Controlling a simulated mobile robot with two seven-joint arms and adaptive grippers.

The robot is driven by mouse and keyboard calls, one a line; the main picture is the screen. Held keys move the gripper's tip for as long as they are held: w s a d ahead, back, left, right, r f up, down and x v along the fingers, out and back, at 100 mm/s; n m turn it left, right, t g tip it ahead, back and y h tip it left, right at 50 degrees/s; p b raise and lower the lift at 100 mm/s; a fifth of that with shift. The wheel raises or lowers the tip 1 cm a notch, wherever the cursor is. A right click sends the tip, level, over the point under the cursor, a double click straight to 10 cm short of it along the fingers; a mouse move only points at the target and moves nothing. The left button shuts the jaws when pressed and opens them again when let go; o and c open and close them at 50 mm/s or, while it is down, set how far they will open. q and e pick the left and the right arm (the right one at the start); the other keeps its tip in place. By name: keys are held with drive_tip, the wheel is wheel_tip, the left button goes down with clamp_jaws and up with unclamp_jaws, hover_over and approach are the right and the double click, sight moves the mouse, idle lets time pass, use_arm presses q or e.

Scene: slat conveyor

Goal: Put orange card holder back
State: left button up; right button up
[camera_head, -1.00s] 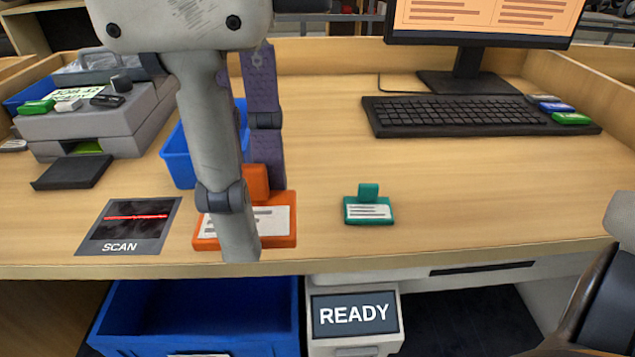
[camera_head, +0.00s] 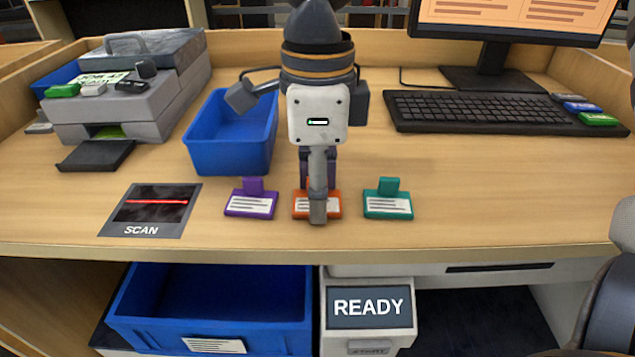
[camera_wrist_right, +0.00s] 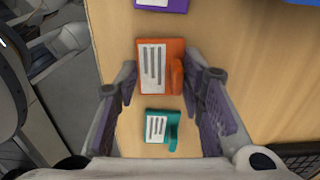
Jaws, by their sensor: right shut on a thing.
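The orange card holder (camera_head: 299,211) is at the desk's front, between the purple card holder (camera_head: 249,205) and the teal card holder (camera_head: 387,204). It appears to rest on the desk, in line with them. My right gripper (camera_head: 318,207) points down over it and hides its middle and upright tab. In the right wrist view, the right gripper (camera_wrist_right: 163,85) is shut on the orange card holder (camera_wrist_right: 155,68), one finger at each side. The teal holder (camera_wrist_right: 159,130) and part of the purple holder (camera_wrist_right: 161,4) also show there. My left gripper is out of view.
A scan pad (camera_head: 152,210) lies to the left. A blue bin (camera_head: 229,146) stands behind the purple holder, with a grey printer (camera_head: 130,105) farther left. A keyboard (camera_head: 480,113) lies at the back right. Desk space right of the teal holder is clear.

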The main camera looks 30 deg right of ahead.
drive_tip(key=shift+f, duration=0.1)
drive_tip(key=o, duration=1)
wheel_tip(320, 180, up, 12)
drive_tip(key=shift+r, duration=0.15)
